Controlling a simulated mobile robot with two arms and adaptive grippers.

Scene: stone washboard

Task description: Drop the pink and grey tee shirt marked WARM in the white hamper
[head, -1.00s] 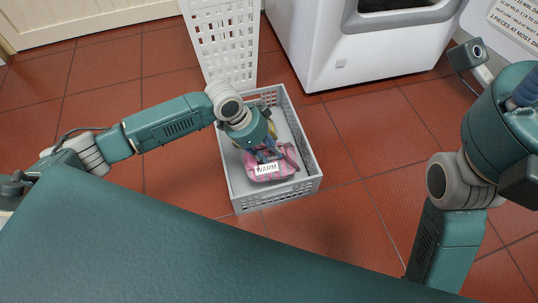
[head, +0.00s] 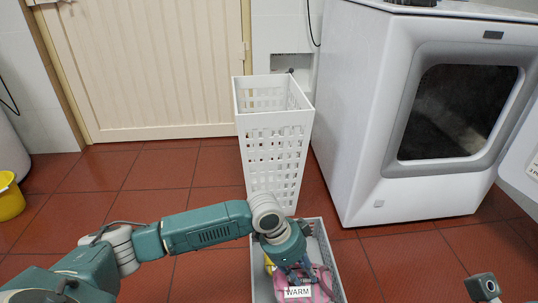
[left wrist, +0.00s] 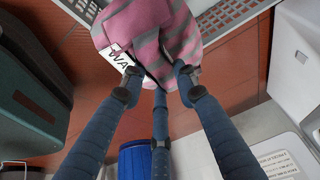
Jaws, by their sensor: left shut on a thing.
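The pink and grey tee shirt (head: 297,293) with its white WARM label is at the bottom of the head view, at the grey basket (head: 333,262). My left gripper (head: 292,270) is shut on it from above. In the left wrist view the striped shirt (left wrist: 150,28) is bunched at the fingertips (left wrist: 160,78), its label partly hidden. I cannot tell whether it is clear of the basket floor. The tall white hamper (head: 275,125) stands upright just behind the basket, its top open. My right gripper is out of view.
A white front-loading machine (head: 360,120) stands right of the hamper. A cream door (head: 150,70) is behind. A yellow bucket (head: 10,198) sits at the far left. Red-tiled floor is clear left of the hamper. A blue drum-like object (left wrist: 134,160) shows in the left wrist view.

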